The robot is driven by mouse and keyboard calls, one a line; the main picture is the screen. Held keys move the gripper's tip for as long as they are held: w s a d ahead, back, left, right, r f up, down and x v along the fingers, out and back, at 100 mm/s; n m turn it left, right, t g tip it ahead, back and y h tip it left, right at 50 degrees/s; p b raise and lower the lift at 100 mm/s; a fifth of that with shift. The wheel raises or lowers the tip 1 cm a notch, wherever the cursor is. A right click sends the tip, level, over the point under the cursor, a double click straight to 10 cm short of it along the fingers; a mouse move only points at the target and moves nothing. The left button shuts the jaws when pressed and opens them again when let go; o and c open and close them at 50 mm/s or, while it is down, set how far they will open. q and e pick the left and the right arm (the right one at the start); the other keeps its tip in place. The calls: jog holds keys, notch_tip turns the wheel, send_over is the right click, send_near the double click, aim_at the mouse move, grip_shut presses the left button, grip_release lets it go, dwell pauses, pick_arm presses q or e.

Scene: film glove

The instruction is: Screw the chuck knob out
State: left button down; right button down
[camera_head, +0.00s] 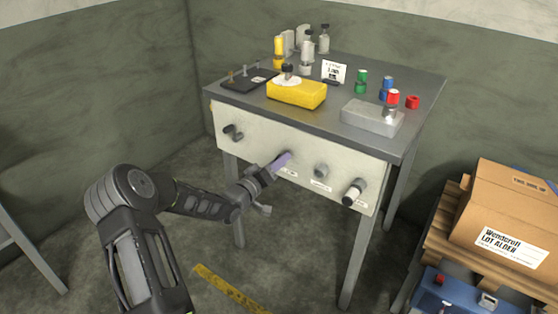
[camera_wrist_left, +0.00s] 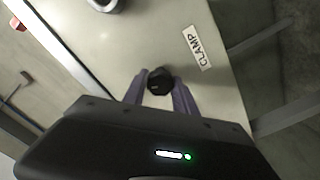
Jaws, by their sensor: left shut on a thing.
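My left gripper (camera_head: 284,160) reaches the pale front panel (camera_head: 257,141) of the workbench, its purple fingers closed around a knob there. In the left wrist view the fingers sit on both sides of a dark round knob (camera_wrist_left: 160,81), with a label reading CLAMP (camera_wrist_left: 197,48) beside it. In the head view the fingers mostly hide this knob. I cannot read any label naming the chuck knob. My right gripper is out of view.
Other panel controls are a dark handle (camera_head: 233,132), a grey knob (camera_head: 321,170) and a dark-and-pale knob (camera_head: 354,192). A yellow block (camera_head: 297,94), a grey block (camera_head: 372,117) and coloured cylinders stand on top. A cardboard box (camera_head: 508,215) is at right.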

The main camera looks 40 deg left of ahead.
pick_arm(q)
jog(key=shift+n+p, duration=0.4)
jog(key=shift+n, duration=1.6)
jog(key=c, duration=1)
grip_release()
jog(key=s, duration=0.7)
jog(key=shift+s, duration=0.4)
